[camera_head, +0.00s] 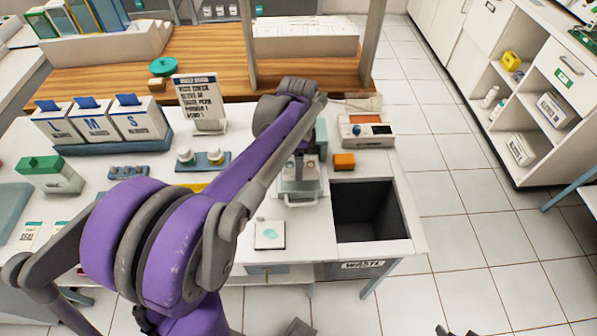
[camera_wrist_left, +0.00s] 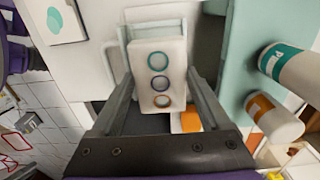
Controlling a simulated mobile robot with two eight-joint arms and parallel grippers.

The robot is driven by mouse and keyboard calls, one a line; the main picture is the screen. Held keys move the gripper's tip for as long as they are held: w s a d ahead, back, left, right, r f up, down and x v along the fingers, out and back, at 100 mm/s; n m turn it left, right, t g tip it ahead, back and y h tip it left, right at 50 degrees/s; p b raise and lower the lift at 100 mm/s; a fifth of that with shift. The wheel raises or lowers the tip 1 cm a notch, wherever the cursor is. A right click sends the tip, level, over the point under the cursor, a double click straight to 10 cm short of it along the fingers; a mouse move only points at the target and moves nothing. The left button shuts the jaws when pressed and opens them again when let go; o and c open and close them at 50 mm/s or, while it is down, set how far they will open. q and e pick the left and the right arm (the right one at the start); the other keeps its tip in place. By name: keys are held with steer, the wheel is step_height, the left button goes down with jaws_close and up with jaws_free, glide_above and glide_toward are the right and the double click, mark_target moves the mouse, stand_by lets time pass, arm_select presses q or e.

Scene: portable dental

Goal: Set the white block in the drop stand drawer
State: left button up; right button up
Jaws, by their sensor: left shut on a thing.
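The white block (camera_wrist_left: 174,54), with teal, blue and orange rings on its face, is between the fingers of my left gripper (camera_wrist_left: 160,75) in the left wrist view. The gripper is shut on it. In the head view my left gripper (camera_head: 303,160) is over the pale drop stand drawer (camera_head: 299,188) on the white counter. The teal drop stand (camera_wrist_left: 232,55) shows beside the block in the wrist view; my arm partly hides it in the head view. I cannot tell whether the block touches the drawer.
An orange block (camera_head: 344,161) and a device with a dark dial (camera_head: 366,131) stand right of the stand. A dark open waste bin (camera_head: 366,211) is at the counter's right end. A white card (camera_head: 270,235) lies in front. Two bottles (camera_wrist_left: 291,67) (camera_wrist_left: 274,117) show beside the stand.

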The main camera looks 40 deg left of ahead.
arm_select(q)
steer(key=shift+f, duration=2.25)
steer(key=shift+f+b, duration=0.2)
steer(key=shift+b, duration=0.1)
steer(key=o, duration=1.3)
steer(key=shift+r, duration=0.15)
